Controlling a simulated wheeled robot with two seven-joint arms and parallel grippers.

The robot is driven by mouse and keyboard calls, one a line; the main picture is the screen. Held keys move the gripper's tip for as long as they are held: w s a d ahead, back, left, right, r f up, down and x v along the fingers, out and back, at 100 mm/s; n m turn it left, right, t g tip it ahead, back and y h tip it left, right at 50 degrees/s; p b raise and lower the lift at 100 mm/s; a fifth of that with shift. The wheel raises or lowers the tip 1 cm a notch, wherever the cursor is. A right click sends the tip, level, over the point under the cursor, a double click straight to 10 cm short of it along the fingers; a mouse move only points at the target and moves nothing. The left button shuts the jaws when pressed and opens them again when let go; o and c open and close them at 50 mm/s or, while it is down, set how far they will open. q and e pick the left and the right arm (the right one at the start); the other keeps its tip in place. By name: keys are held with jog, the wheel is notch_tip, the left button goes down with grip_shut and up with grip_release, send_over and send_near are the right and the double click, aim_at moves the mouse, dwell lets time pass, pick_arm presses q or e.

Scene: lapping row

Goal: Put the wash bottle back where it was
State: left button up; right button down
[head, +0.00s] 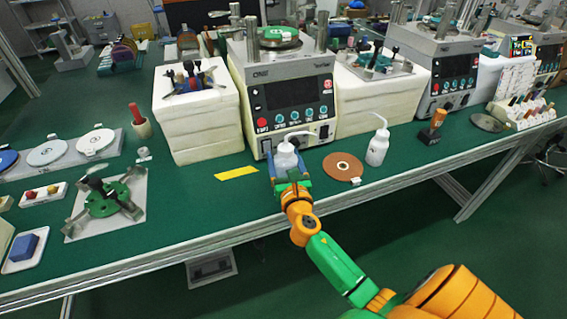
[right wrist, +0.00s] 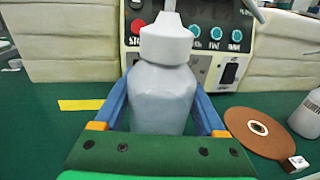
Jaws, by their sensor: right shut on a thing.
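A white wash bottle (head: 286,156) is between the blue fingers of my right gripper (head: 288,172), in front of the lapping machine. In the right wrist view the wash bottle (right wrist: 163,95) stands upright between the two fingers of my gripper (right wrist: 163,105), which are shut on its body. Its base is hidden, so I cannot tell whether it touches the bench. A second white wash bottle (head: 377,148) stands on the bench to the right, beyond a brown disc (head: 335,172). My left gripper is not in view.
The lapping machine (head: 290,95) with its buttons stands right behind the held bottle, between white block stacks (head: 198,130). A yellow strip (head: 237,173) lies on the green bench to the left. A green fixture on a plate (head: 132,215) is further left. The bench's front edge is close.

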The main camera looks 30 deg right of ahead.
grip_release()
jog(key=shift+a+r, duration=0.1)
jog(key=shift+r, duration=0.05)
jog(key=v, duration=1.2)
jog(key=shift+b, duration=0.4)
